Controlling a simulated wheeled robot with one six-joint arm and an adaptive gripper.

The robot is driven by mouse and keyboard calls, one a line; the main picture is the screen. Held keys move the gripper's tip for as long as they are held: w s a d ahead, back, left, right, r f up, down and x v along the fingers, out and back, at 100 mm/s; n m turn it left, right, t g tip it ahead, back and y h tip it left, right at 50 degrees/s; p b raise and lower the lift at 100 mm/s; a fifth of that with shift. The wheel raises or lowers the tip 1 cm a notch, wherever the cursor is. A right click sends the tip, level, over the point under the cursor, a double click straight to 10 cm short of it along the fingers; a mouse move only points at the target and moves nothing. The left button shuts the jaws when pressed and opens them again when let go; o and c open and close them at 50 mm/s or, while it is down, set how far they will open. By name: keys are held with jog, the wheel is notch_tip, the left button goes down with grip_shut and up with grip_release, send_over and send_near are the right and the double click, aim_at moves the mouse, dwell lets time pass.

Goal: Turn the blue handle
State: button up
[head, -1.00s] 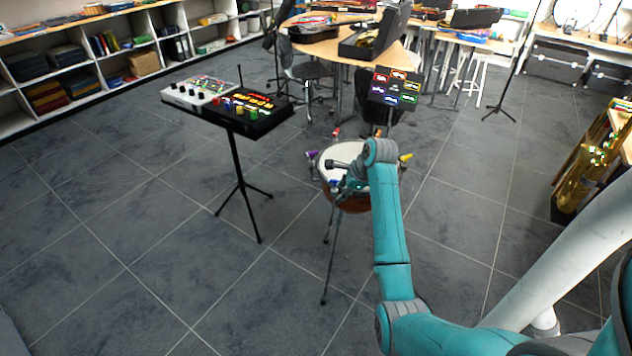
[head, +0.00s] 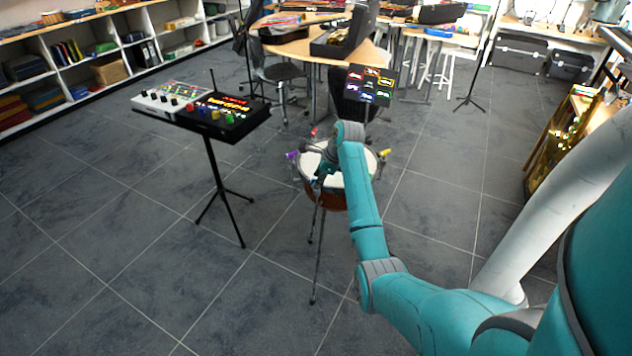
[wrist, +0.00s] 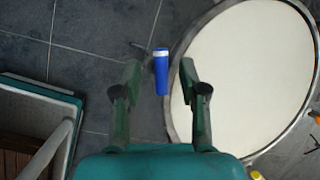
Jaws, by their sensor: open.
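The blue handle (wrist: 161,75), with a pale band near its top, sticks out beside the rim of a round drum with a white head (wrist: 245,75) in the wrist view. My gripper (wrist: 161,66) is open, with one finger on each side of the handle and a visible gap to both. I cannot tell the height between the fingertips and the handle. In the head view the drum (head: 354,182) stands on thin legs, partly behind my arm. My gripper (head: 324,172) is small there, over the drum's near left side. I cannot make out the blue handle there.
Purple (head: 291,155), red (head: 313,133) and yellow (head: 384,153) handles ring the drum. A black control box (head: 225,115) on a stand is to the left. A lit pad panel (head: 370,85) stands behind the drum. The floor in front is clear.

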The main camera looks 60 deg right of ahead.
jog(key=shift+x, duration=1.05)
grip_shut()
